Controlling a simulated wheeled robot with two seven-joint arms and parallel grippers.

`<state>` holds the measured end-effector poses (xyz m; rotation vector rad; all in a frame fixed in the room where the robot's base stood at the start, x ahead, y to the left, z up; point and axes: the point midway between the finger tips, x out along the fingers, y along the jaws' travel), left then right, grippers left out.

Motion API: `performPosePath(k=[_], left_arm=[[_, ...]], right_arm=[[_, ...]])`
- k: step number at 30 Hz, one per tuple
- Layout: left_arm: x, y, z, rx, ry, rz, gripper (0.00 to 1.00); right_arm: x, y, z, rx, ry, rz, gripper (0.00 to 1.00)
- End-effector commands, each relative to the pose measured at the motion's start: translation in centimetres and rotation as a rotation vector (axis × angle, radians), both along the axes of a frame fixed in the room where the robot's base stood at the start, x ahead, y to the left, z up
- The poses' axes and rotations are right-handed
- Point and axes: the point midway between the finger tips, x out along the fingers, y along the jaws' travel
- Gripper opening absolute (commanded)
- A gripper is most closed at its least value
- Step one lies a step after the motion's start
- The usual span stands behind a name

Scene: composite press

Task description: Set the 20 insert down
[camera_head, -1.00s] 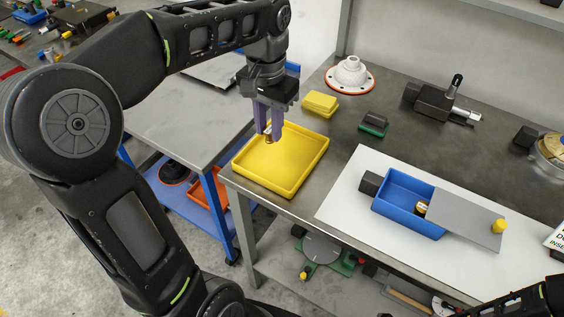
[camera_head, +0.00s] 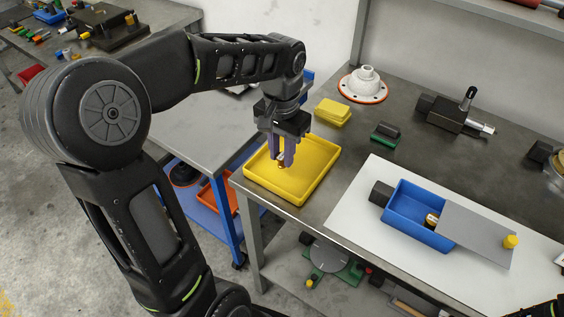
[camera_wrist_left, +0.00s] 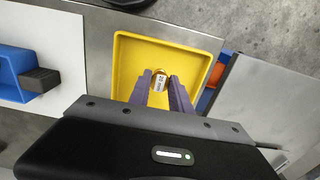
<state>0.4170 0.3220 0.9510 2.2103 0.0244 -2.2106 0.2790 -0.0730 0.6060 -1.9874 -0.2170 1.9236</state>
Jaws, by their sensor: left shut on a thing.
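The 20 insert (camera_wrist_left: 159,83) is a small brass-coloured piece with a white label reading 20. In the left wrist view my left gripper (camera_wrist_left: 161,85) is shut on it, with the insert between the purple fingertips. In the head view the left gripper (camera_head: 281,160) points down over the yellow tray (camera_head: 315,183), and the insert (camera_head: 281,164) shows at its tips. I cannot tell whether the insert touches the tray floor. The tray (camera_wrist_left: 126,75) looks otherwise empty. My right gripper is not in view; only a bit of dark arm shows at the lower right.
A blue box (camera_head: 412,229) with a grey sliding lid (camera_head: 480,233) lies on a white sheet, with a brass piece inside. A yellow block (camera_head: 333,112), a green-based block (camera_head: 386,134) and a white flanged part (camera_head: 363,84) stand behind the tray. A grey side table (camera_head: 190,125) is left.

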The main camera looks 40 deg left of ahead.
Motion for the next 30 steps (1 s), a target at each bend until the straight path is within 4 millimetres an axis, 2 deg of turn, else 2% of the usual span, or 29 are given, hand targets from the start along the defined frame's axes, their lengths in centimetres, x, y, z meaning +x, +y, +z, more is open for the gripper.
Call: performPosePath(k=[2,10,23,24,30], left_arm=[[0.0,0.0,-0.3,0.0,0.001,0.0,0.0],[-0.1,0.0,-3.5,0.0,0.002,0.001,0.0],[0.0,0.0,-4.2,0.0,0.0,0.0,0.0],[0.0,0.0,-4.0,0.0,-0.001,0.0,0.28],[0.0,0.0,-4.0,0.0,0.0,0.0,0.44]], right_arm=[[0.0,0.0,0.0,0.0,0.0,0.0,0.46],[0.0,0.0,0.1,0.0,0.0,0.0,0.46],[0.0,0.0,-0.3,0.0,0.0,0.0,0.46],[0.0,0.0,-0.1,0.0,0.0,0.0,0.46],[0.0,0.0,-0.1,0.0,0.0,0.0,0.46]])
